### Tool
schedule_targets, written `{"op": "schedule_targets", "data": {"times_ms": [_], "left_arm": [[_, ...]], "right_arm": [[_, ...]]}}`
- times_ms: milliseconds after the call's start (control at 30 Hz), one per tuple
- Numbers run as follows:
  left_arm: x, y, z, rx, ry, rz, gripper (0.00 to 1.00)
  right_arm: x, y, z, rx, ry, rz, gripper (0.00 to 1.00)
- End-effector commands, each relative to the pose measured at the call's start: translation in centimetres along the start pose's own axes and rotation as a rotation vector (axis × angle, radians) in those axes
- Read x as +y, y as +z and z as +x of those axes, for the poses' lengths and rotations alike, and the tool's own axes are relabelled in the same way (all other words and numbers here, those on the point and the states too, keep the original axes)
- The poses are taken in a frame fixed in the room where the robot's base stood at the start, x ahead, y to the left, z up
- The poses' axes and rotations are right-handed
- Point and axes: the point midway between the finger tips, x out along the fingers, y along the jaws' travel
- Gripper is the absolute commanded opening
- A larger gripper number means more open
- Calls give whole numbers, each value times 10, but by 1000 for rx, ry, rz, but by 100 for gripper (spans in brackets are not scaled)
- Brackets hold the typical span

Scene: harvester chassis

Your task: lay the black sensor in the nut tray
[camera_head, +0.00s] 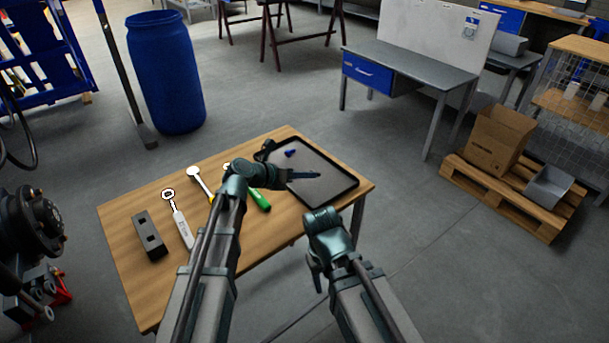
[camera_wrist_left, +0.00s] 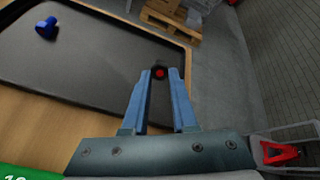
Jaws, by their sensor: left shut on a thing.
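My left gripper (camera_head: 312,175) reaches over the nut tray (camera_head: 338,193), a dark shallow tray with a raised rim at the table's right end. In the left wrist view its two fingers are shut on the black sensor (camera_wrist_left: 159,73), a small dark round piece with a red face. The sensor is above the tray floor (camera_wrist_left: 95,75), near the tray's rim; its exact height cannot be told. In the head view the sensor is too small to make out. My right gripper (camera_head: 316,275) hangs in front of the table's edge; its fingers do not show clearly.
A small blue part (camera_head: 290,153) lies in the tray. Left of the tray on the wooden table (camera_head: 120,228) lie a green-handled tool (camera_head: 260,199), wrenches (camera_head: 181,225) and a dark grey block (camera_head: 150,236). A pallet with boxes (camera_head: 497,140) stands on the floor at right.

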Motion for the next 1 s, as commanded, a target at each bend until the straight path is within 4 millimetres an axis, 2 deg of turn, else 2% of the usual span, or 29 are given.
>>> {"op": "schedule_targets", "data": {"times_ms": [33, 433, 867, 900, 1000], "left_arm": [[4, -8, 5, 0, 0, 0, 0], [20, -36, 21, 0, 0, 0, 0], [23, -40, 24, 0, 0, 0, 0], [23, -40, 24, 0, 0, 0, 28], [23, -40, 24, 0, 0, 0, 46]], "right_arm": [[-1, -1, 10, 0, 0, 0, 50], [-4, -3, 46, 0, 0, 0, 50], [-5, -3, 52, 0, 0, 0, 50], [-5, -3, 52, 0, 0, 0, 50], [-5, -3, 52, 0, 0, 0, 50]]}}
